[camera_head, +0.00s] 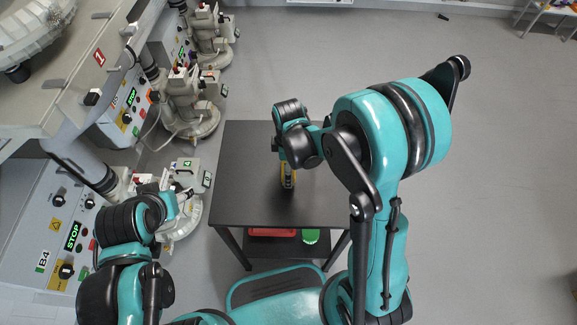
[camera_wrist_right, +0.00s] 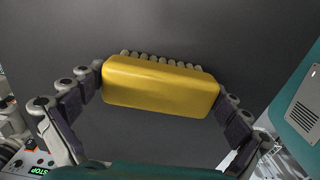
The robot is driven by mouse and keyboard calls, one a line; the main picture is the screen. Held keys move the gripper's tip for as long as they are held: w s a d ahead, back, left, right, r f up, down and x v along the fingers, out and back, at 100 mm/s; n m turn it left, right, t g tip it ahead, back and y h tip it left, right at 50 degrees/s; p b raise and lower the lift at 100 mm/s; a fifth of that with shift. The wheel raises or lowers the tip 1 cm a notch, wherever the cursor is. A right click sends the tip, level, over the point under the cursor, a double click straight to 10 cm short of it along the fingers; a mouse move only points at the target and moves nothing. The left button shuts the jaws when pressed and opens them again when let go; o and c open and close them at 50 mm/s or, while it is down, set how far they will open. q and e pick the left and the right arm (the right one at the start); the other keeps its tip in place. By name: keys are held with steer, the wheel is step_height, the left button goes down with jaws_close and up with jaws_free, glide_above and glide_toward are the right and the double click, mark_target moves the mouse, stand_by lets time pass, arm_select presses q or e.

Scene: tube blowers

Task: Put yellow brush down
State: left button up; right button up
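The yellow brush (camera_wrist_right: 160,86) shows in the right wrist view as a yellow block with a row of pale bristle tufts along its far edge. My right gripper (camera_wrist_right: 161,92) has a finger at each end of it, with the pads against the ends. In the head view the brush (camera_head: 288,177) is a small yellow piece below my right wrist, over the black table (camera_head: 240,185). Whether it touches the tabletop I cannot tell. My left gripper (camera_head: 160,198) is at the left by the machines; its fingers are not clear.
Several grey machines with control panels (camera_head: 65,235) line the left side. The black tabletop is otherwise bare. A red item (camera_head: 271,232) and a green item (camera_head: 310,236) lie on its lower shelf. Open grey floor (camera_head: 490,180) is at the right.

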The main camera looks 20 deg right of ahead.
step_height(320, 180, up, 11)
steer(key=p, duration=0.4)
steer(key=shift+r, duration=0.15)
steer(key=s+d+r+m+t, duration=0.2)
steer(key=s+r+m+t, duration=0.1)
steer(key=s+r+m, duration=0.2)
steer(key=s+d+r+m+t, duration=0.2)
steer(key=s+r+m+t, duration=0.2)
steer(key=m, duration=0.5)
steer(key=shift+s+d+r+m+p, duration=0.4)
steer(key=shift+s+r, duration=0.25)
steer(key=shift+r, duration=0.2)
